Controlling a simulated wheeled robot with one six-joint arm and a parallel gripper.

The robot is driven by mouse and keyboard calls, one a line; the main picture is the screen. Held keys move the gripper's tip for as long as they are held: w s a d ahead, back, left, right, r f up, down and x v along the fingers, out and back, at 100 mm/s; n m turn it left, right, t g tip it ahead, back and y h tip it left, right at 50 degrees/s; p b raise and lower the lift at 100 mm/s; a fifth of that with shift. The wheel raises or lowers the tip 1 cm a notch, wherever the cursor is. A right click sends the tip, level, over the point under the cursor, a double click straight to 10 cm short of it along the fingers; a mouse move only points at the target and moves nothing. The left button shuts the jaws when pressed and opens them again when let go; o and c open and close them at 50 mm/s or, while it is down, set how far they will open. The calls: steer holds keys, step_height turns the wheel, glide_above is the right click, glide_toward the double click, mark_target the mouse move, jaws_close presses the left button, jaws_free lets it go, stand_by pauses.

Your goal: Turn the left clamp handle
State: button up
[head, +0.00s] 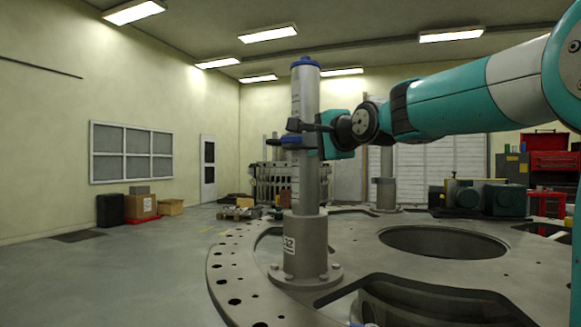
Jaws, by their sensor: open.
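A grey upright post (306,185) with a blue cap stands bolted on the turret plate (236,294), with a label marked 12 or similar at its base. The gripper's body hides part of the clamp's right side.
A large round hole (440,242) and other cut-outs open in the plate. A second post (386,180) stands farther back. Green motor units (490,198) sit at the right. Boxes (142,206) lie by the left wall.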

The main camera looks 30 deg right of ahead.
mark_target(294, 139)
steer(key=shift+m+t+h, duration=0.3)
steer(key=shift+m+h, duration=0.2)
steer(key=shift+m, duration=0.2)
steer(key=w+d+p, duration=0.1)
steer(key=w, duration=0.4)
steer(key=w+d+r+p, duration=0.1)
steer(key=w+d, duration=0.1)
steer(key=w, duration=0.4)
steer(key=w+d+p, duration=0.1)
steer(key=w, duration=0.5)
steer(key=shift+w+d+r+p, duration=0.1)
steer(key=shift+d+r+p, duration=0.05)
steer(key=shift+r+p, duration=0.2)
jaws_close()
